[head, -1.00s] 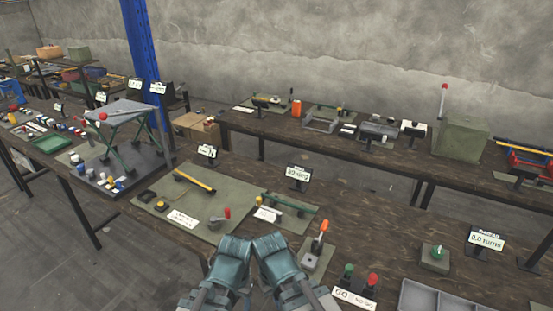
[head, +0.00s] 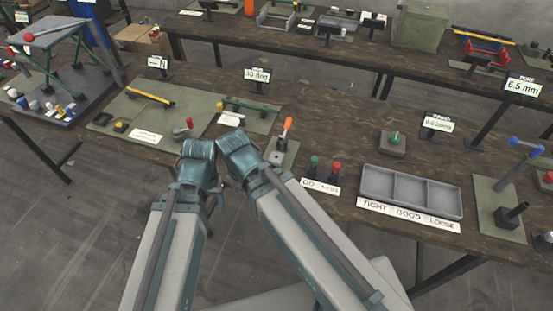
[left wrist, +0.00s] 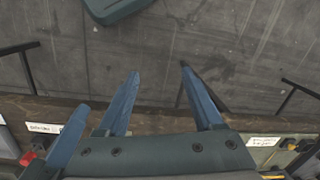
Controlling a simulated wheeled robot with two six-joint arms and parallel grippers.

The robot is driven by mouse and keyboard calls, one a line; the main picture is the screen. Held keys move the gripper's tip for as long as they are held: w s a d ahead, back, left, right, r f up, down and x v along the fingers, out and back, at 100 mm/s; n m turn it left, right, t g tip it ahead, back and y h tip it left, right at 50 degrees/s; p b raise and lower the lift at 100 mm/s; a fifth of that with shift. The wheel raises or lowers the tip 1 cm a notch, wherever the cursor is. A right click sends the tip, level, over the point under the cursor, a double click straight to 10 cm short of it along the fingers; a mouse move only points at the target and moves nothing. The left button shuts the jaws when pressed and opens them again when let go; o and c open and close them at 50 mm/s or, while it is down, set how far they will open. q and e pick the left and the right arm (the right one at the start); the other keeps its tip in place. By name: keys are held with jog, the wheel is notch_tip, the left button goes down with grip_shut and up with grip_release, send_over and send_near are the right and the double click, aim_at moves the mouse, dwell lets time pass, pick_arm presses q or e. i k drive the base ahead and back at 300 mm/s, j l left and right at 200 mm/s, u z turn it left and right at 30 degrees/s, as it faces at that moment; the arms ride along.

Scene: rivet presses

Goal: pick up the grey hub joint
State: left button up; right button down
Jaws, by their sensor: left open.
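I cannot make out a grey hub joint for certain in either view. My left gripper (left wrist: 158,88) is open and empty in the left wrist view, its blue fingers spread over the bare floor beside the table edge. In the head view its arm comes up from the lower left, and its fingers are mostly hidden by the arms.
A grey three-part tray (head: 411,214) marked TIGHT, GOOD and LOOSE sits on the wooden table. Left of it are green and red knobs (head: 325,166) and an orange-handled lever (head: 287,125). A green-knobbed block (head: 392,143) stands behind. Grey floor is clear in front.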

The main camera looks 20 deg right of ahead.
aim_at(275, 158)
jog(key=k+z, duration=0.2)
jog(key=z, duration=0.15)
jog(key=k+j+z, duration=0.1)
jog(key=z, duration=0.25)
jog(key=k+l+z, duration=0.1)
jog(key=k+z, duration=0.25)
jog(key=i, duration=0.1)
